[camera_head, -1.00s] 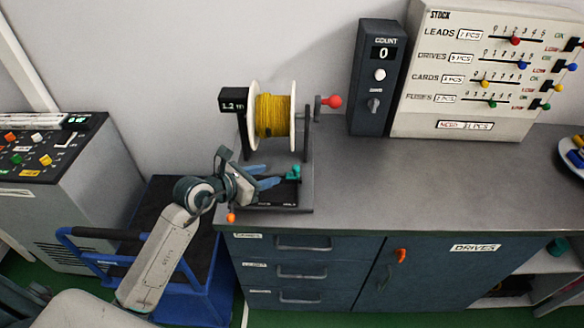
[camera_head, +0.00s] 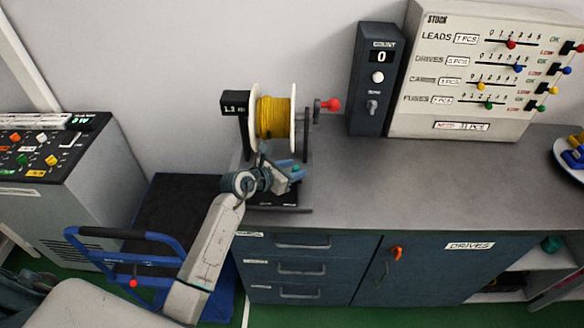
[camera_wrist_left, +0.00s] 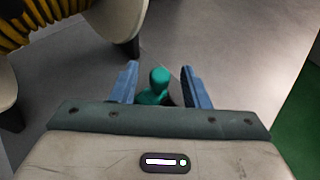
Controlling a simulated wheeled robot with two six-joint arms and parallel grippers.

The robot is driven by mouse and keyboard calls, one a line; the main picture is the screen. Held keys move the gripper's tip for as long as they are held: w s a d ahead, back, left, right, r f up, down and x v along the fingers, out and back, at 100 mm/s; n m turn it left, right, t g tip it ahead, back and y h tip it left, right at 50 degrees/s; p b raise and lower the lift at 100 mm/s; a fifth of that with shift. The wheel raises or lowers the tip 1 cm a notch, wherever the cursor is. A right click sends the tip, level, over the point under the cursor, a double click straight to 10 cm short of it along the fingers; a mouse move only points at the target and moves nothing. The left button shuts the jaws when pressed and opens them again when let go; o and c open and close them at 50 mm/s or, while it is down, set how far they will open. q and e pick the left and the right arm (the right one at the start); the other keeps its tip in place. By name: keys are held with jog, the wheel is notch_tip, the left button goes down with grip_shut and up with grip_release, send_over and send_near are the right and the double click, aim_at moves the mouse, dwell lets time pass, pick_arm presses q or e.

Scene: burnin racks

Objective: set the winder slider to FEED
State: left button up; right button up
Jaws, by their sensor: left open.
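The winder holds a yellow wire spool (camera_head: 273,116) between white flanges, on a dark base plate (camera_head: 262,205) at the counter's left end. Its slider has a teal knob (camera_head: 295,169), also seen in the left wrist view (camera_wrist_left: 158,80). My left gripper (camera_head: 289,170) is over the base plate, its blue fingers open around the knob. In the left wrist view, the left gripper (camera_wrist_left: 159,72) has a finger on each side of the knob, with visible gaps. The slider's markings are hidden or too small to read. My right gripper is not in view.
The winder's red-knobbed crank (camera_head: 330,104) sticks out right of the spool. A dark count box (camera_head: 375,80) and a white stock board (camera_head: 470,70) stand behind. A blue cart (camera_head: 150,235) is at the lower left. The counter (camera_head: 400,190) right of the winder is clear.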

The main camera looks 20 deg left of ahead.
pick_arm(q)
jog(key=c, duration=0.7)
grip_shut()
jog(key=shift+s+a, duration=0.2)
jog(key=shift+a, duration=0.5)
jog(key=shift+s+a, duration=0.2)
jog(key=shift+a, duration=0.5)
jog(key=shift+s+a, duration=0.15)
jog(key=shift+a, duration=0.35)
jog(key=o, duration=0.7)
grip_release()
jog(key=shift+d, duration=0.15)
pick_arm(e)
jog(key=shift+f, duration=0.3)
